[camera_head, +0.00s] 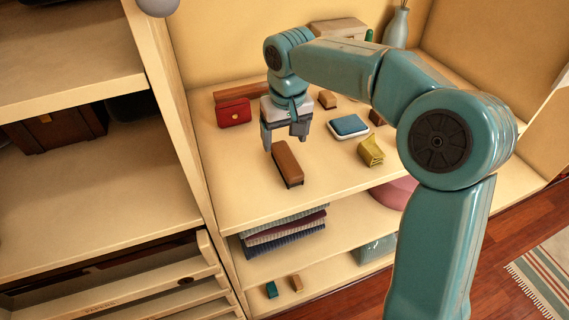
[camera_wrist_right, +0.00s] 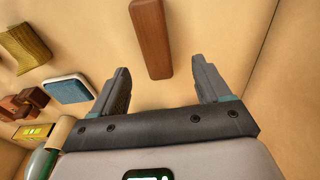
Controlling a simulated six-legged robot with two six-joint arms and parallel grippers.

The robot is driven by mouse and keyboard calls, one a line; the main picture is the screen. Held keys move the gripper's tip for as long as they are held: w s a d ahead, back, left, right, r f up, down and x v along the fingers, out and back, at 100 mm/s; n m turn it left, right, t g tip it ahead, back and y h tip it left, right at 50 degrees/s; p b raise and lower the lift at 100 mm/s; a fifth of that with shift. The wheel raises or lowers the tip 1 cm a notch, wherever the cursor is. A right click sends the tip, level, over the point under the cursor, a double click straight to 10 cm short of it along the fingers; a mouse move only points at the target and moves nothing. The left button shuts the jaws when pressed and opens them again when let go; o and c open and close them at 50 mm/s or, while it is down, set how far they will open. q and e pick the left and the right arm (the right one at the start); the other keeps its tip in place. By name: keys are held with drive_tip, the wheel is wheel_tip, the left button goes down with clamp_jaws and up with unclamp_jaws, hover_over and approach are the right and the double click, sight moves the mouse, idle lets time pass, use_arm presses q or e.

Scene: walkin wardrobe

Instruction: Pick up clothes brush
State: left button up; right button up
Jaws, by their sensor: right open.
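The clothes brush (camera_head: 287,163) is a brown wooden block with a dark underside, lying on the upper shelf board near its front edge. In the wrist view the brush (camera_wrist_right: 151,38) shows its long brown back, lying ahead of the fingertips and roughly lengthwise between their lines. My right gripper (camera_head: 282,142) points down, just behind and above the brush in the head view. Its two fingers (camera_wrist_right: 160,72) are apart with nothing between them. Contact with the brush does not show. My left gripper is out of view.
A red purse (camera_head: 233,113) lies left of my gripper. A blue-and-white box (camera_head: 349,127) and an olive-yellow item (camera_head: 370,151) lie to the right. A vase (camera_head: 397,28) stands at the back. Folded clothes (camera_head: 285,232) lie on the shelf below. Bare board surrounds the brush.

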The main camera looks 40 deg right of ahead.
sight(287, 158)
wheel_tip(287, 158, down, 3)
drive_tip(key=shift+d+r, duration=0.15)
drive_tip(key=shift+r, duration=0.05)
wheel_tip(287, 158, down, 4)
drive_tip(key=shift+d+r, duration=0.1)
drive_tip(key=shift+d, duration=0.05)
drive_tip(key=shift+w+d+f, duration=0.1)
drive_tip(key=shift+f, duration=0.45)
drive_tip(key=c, duration=1.3)
wheel_tip(287, 158, up, 20)
drive_tip(key=p, duration=0.3)
drive_tip(key=shift+r, duration=0.1)
drive_tip(key=o, duration=0.6)
drive_tip(key=c, duration=0.3)
